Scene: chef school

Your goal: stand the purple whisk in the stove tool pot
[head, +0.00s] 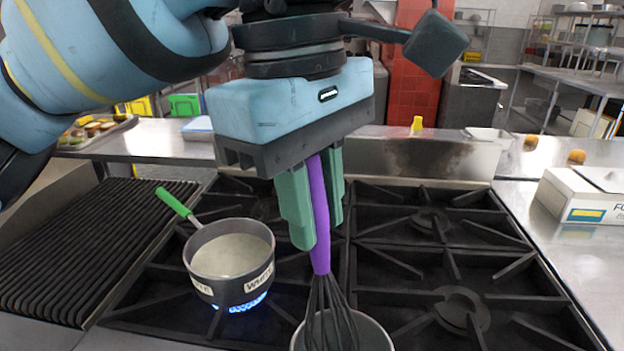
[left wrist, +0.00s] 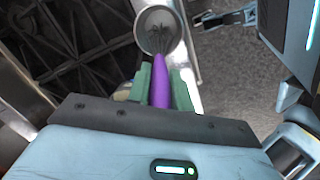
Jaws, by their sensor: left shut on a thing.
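My left gripper (head: 309,208) is shut on the purple handle of the whisk (head: 319,230), which hangs nearly upright with its dark wires down. The tool pot (head: 378,332), a round grey container, is at the bottom edge of the head view, partly cut off. The whisk's wires overlap the pot's mouth. In the left wrist view the whisk (left wrist: 160,85) points into the pot (left wrist: 148,20), its wires within the rim's outline. How deep they sit, and whether they touch the pot, I cannot tell. My right gripper is not clearly in view.
A saucepan (head: 228,258) with a green handle stands left of the whisk over a blue flame. Black stove grates (head: 430,260) surround it, with a ribbed grill (head: 80,250) at the left. A white box (head: 585,198) is on the right counter.

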